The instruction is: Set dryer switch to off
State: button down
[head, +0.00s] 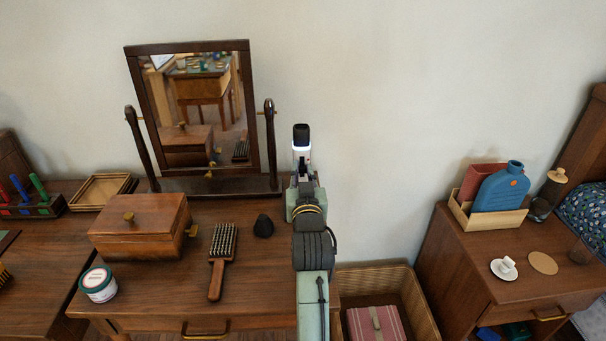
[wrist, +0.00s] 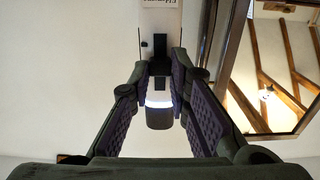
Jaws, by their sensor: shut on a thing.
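In the head view, a slim upright white device with a black top and a glowing white ring (head: 301,131) is at the wall, right of the mirror; I take it to be the dryer. The wrist view shows its dark end and lit ring (wrist: 158,112) between my fingers. Upside-down lettering is at the top of that view, on a pale panel (wrist: 160,18). My gripper (wrist: 160,68) is shut on a small dark part, apparently the dryer switch (wrist: 160,45). The fingers partly hide it, so its setting is unclear. In the head view, my arm hides the lower device.
The tilting mirror (head: 200,110) stands close left of my gripper. A wooden box (head: 140,228), a hairbrush (head: 222,255), a dark cone-like item (head: 263,226) and a jar (head: 98,284) are on the dresser. A wicker basket (head: 412,292) is right of my arm.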

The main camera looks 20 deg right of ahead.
notch_tip(320, 180, down, 2)
jog(key=shift+f+b, duration=0.25)
jog(key=shift+b, duration=0.55)
jog(key=shift+r, duration=0.1)
jog(key=c, duration=1.5)
grip_release()
jog(key=v, duration=1.2)
jog(key=shift+r, duration=0.1)
